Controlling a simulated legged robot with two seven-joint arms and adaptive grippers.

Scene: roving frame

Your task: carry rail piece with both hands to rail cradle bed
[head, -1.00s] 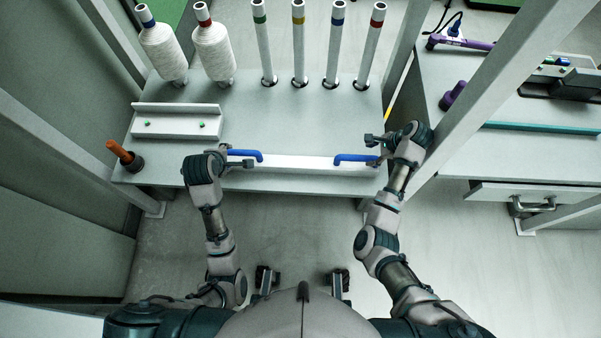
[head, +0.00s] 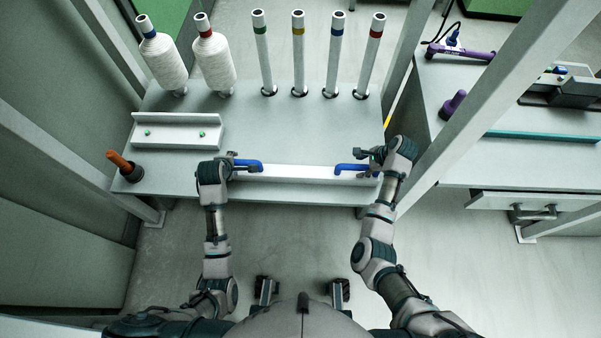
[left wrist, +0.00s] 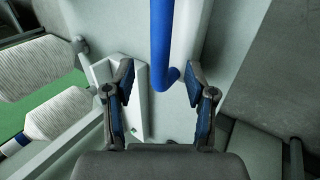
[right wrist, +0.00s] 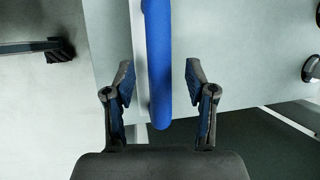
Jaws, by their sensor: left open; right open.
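The rail piece (head: 300,173) is a long white bar with two blue handles, lying along the front edge of the table. My left gripper (head: 240,166) is open at the left blue handle (head: 249,166). In the left wrist view the open left fingers (left wrist: 160,85) stand either side of the handle's end (left wrist: 165,78). My right gripper (head: 367,160) is open at the right blue handle (head: 350,168). In the right wrist view that handle (right wrist: 158,70) runs between the open right fingers (right wrist: 159,85). The rail cradle bed may be the white ledged block (head: 178,131) at the table's left; I cannot tell.
Two thread cones (head: 214,62) and several upright posts with coloured bands (head: 298,55) stand along the table's back. An orange-handled tool in a dark holder (head: 126,167) is at the left corner. Frame uprights (head: 490,90) flank the table. The table's middle (head: 290,125) is clear.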

